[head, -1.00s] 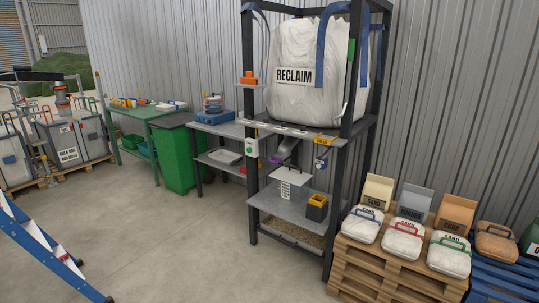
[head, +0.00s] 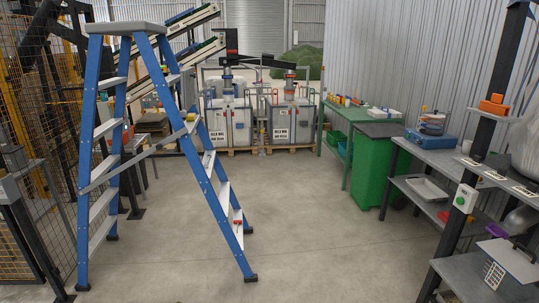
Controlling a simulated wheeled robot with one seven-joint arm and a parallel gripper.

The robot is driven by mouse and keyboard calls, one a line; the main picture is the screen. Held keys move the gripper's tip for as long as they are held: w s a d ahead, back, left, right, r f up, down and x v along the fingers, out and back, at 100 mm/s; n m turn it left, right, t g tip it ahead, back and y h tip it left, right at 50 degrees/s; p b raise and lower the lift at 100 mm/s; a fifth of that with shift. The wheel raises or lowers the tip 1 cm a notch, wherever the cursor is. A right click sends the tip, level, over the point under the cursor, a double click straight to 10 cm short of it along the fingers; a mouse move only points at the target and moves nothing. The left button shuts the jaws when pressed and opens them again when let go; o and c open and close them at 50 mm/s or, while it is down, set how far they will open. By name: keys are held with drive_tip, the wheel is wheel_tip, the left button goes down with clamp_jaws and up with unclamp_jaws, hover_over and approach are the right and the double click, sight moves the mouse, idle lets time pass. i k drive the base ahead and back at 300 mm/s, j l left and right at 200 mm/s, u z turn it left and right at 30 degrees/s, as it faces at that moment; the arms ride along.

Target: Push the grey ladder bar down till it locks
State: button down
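A blue stepladder (head: 214,190) with pale grey treads stands spread open on the concrete floor, left of centre in the head view. Its grey bar (head: 135,161) slants between the two side frames at about mid height, lower at the left end and higher at the right. I cannot tell at this size whether the bar is locked. A small yellow item (head: 190,117) shows near the bar's right end, and a small red item (head: 238,221) is low on the right frame. My gripper is not in view.
A mesh fence (head: 62,130) and dark posts stand close behind and left of the ladder. A green bin (head: 383,172), green table (head: 362,122) and grey shelving (head: 450,205) line the right side. The floor between (head: 310,220) is clear.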

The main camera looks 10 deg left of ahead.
sight(157, 147)
drive_tip(key=i+j+u, duration=0.1)
drive_tip(key=i+u, duration=0.4)
drive_tip(key=i, duration=0.25)
drive_tip(key=i+l+u, duration=0.2)
drive_tip(key=i+u, duration=0.3)
drive_tip(key=i, duration=0.2)
